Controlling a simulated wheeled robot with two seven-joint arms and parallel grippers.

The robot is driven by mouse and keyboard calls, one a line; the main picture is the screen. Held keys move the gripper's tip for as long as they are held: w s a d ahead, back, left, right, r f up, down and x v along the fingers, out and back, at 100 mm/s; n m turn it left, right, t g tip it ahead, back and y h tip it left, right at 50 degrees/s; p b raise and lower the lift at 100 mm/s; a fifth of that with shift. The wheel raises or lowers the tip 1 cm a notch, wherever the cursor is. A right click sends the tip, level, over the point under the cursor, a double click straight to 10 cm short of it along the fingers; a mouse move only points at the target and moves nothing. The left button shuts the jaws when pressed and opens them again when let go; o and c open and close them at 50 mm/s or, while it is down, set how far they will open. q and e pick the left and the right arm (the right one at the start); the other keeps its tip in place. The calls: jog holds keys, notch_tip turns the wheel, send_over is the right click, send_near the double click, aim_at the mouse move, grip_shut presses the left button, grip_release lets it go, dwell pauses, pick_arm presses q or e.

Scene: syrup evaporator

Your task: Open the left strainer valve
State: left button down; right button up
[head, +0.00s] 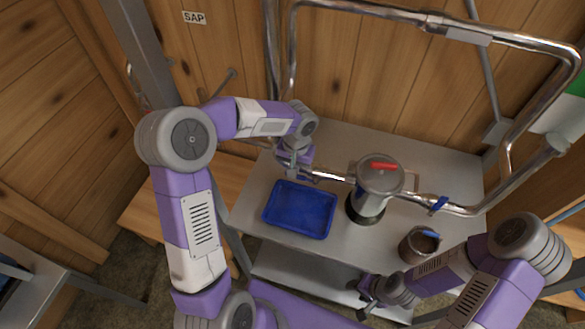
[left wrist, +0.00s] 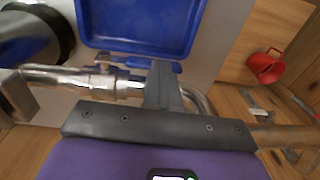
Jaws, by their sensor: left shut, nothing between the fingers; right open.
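The steel strainer pot (head: 368,200) with a red lid handle stands mid-table, with pipes on both sides. The left valve (left wrist: 104,66) sits on the pipe left of the strainer. A blue bar (left wrist: 150,63), apparently its lever, runs roughly along the pipe and is partly covered by my fingers. My left gripper (head: 293,170) is shut and empty; in the left wrist view its fingers (left wrist: 163,75) overlap the lever, but I cannot tell whether they touch it. The right valve's blue lever (head: 438,205) is right of the strainer. My right gripper (head: 367,300) is open near the table's front.
A blue tray (head: 269,211) lies on the table in front of the left pipe. A metal pail (head: 415,248) stands at the front right, close to my right arm. Steel pipes (head: 360,9) frame the table's back. A red mug (left wrist: 266,66) shows in the left wrist view.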

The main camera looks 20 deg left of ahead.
pick_arm(q)
notch_tip(320, 180, up, 5)
jog(key=p, duration=0.3)
jog(key=shift+f, duration=0.15)
notch_tip(320, 180, up, 9)
jog(key=shift+r, duration=0.2)
